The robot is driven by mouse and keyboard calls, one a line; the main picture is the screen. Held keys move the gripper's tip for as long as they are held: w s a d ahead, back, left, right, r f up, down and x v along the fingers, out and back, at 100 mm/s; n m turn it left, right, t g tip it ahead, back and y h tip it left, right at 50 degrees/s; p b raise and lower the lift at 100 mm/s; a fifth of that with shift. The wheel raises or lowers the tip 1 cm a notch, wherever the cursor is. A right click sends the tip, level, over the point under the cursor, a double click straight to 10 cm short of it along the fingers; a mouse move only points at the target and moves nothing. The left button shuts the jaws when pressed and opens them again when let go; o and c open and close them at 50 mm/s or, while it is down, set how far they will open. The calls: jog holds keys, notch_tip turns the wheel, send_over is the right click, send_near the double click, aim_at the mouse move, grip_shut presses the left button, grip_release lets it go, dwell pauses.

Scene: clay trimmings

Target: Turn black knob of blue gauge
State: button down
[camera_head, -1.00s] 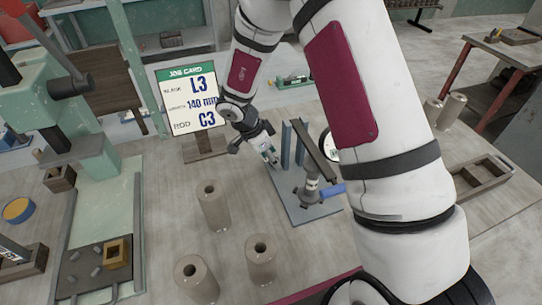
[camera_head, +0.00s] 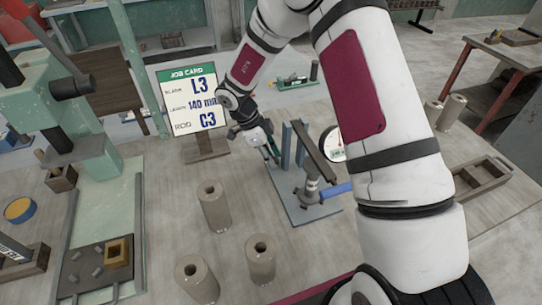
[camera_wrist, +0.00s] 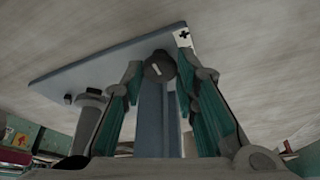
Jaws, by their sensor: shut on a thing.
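The blue gauge is a stand with a blue base plate (camera_head: 303,212), blue upright posts (camera_head: 287,145) and a round white dial (camera_head: 333,146) partly hidden by my arm. Its blue plate also shows in the wrist view (camera_wrist: 95,65), with a blue-grey post (camera_wrist: 153,120). The black knob (camera_wrist: 158,68) is round with a pale mark, and sits at the post's end between my fingers. My gripper (camera_wrist: 160,66) has one green-padded finger on each side of the knob and is shut on it. In the head view my gripper (camera_head: 270,148) is at the stand's left side; the knob is hidden there.
Several grey-brown hollow cylinders (camera_head: 213,207) stand in front of the stand. A job card (camera_head: 190,98) stands behind to the left. A green press (camera_head: 65,95) is at far left. A wooden tray (camera_head: 482,182) lies to the right.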

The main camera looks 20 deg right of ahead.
jog(key=c, duration=1.2)
grip_release()
jog(key=shift+c, duration=0.2)
jog(key=v, duration=1.2)
jog(key=shift+a, duration=0.1)
